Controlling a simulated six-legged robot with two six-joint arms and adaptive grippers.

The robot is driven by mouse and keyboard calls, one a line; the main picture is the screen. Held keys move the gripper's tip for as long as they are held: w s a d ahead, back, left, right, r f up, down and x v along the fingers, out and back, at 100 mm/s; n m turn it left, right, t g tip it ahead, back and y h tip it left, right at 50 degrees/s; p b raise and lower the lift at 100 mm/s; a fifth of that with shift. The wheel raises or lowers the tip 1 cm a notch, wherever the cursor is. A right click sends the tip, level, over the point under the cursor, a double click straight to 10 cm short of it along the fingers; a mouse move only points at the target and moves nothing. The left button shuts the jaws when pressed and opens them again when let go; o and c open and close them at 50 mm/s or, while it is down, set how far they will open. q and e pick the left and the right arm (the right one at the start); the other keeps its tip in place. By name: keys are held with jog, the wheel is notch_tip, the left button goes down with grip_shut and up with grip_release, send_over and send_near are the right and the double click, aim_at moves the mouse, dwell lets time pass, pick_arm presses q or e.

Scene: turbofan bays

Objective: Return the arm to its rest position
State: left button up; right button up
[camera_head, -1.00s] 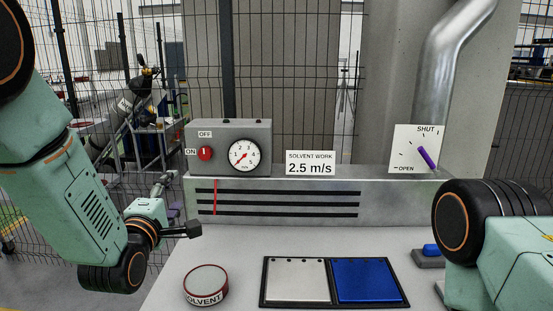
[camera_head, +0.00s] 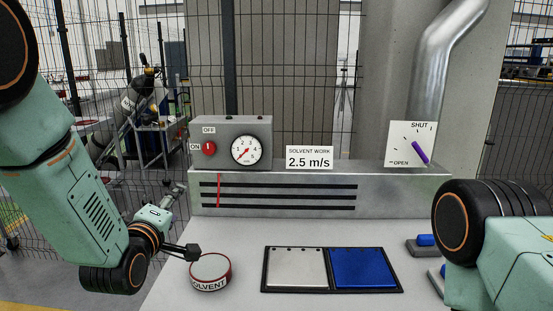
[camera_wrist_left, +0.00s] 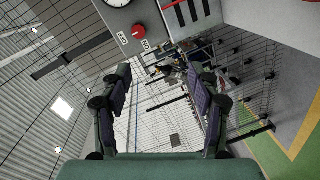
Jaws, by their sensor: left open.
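My left arm (camera_head: 75,200) comes in from the left, bent at a dark joint low down. Its left gripper (camera_head: 186,221) is open and empty, left of the solvent tin and in front of the slotted hood. In the left wrist view the two padded fingers (camera_wrist_left: 165,85) stand wide apart with nothing between them. My right arm (camera_head: 500,240) shows at the right edge; its gripper is out of the picture. The round tin labelled SOLVENT (camera_head: 210,272) stands on the bench, close below and right of the lower finger in the picture.
A grey switch box with dial (camera_head: 230,140) stands on the metal slotted hood (camera_head: 400,190). A sign reads 2.5 m/s (camera_head: 309,158). A purple lever (camera_head: 419,152) is on a SHUT/OPEN plate. A black-framed tray (camera_head: 331,291) has white and blue panels. Wire fencing stands behind.

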pick_arm(q)
jog(key=s+f+m+g, duration=0.1)
jog(key=s+f+m, duration=0.1)
jog(key=f, duration=0.2)
jog(key=s+f+m+g, duration=0.2)
jog(key=s+f, duration=0.1)
jog(key=f, duration=0.2)
jog(key=s+f+m+g, duration=0.2)
jog(key=s+f, duration=0.1)
jog(key=f, duration=0.1)
jog(key=shift+s+f+m+b, duration=0.25)
jog(key=shift+f+m+b, duration=0.1)
jog(key=shift+f+m, duration=0.05)
jog(key=s+f+m+g+b, duration=0.1)
jog(key=s+f+g, duration=0.3)
jog(key=s+f, duration=0.4)
jog(key=s+f+m+g+b, duration=0.1)
jog(key=s+f+m+g, duration=0.2)
jog(key=s+f, duration=0.5)
jog(key=s+f+m+g+b, duration=0.1)
jog(key=s+f+g, duration=0.3)
jog(key=s, duration=1.5)
notch_tip(320, 180, down, 4)
jog(key=shift+s+a+f+m+g+y, duration=0.15)
jog(key=shift+m+g+y, duration=0.15)
jog(key=shift+m, duration=0.3)
